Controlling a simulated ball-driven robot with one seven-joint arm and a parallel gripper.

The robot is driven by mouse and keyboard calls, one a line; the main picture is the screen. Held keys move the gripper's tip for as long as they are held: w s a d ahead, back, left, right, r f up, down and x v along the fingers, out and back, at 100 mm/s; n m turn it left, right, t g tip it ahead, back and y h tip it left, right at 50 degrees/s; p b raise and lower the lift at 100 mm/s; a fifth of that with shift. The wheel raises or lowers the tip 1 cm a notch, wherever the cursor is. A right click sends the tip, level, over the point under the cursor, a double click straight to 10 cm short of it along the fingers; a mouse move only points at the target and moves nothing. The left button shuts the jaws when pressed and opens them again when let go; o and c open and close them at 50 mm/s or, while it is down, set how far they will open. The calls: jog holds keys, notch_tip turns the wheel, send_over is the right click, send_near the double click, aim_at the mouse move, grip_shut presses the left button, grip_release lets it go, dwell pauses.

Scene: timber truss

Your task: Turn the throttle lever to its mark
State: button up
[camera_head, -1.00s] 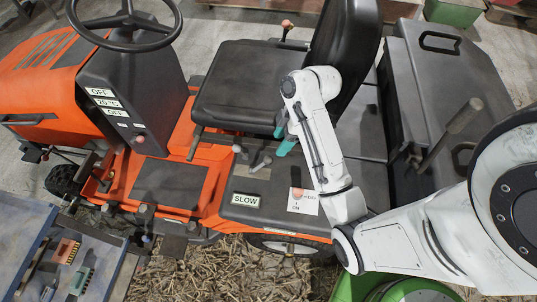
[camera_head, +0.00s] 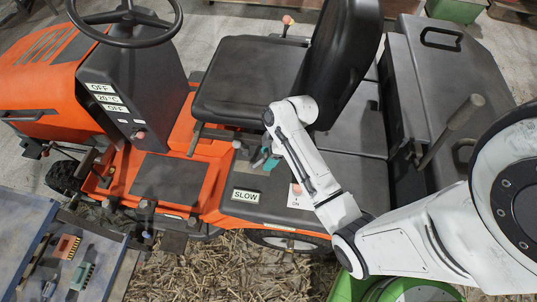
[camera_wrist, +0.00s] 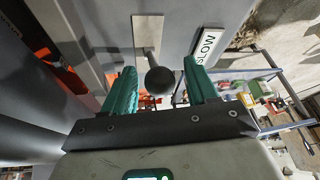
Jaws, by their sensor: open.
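The throttle lever shows in the wrist view as a dark round knob (camera_wrist: 160,80) in front of a pale metal plate (camera_wrist: 148,35). A white SLOW label (camera_wrist: 207,45) is beside it and also shows in the head view (camera_head: 246,196). My gripper (camera_wrist: 156,88) is open, with one teal finger on each side of the knob and gaps visible between. In the head view my gripper (camera_head: 265,160) is low over the dark fender beside the seat and hides most of the lever. I see no mark on the plate that I can read.
The black seat (camera_head: 248,82) stands right behind my gripper. A white ON plate (camera_head: 300,197) with an orange knob is close to its right. The steering wheel (camera_head: 127,42) is at the upper left. A blue-grey tray (camera_head: 90,238) with connectors lies at the lower left.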

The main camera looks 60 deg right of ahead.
grip_shut()
dwell(0.4)
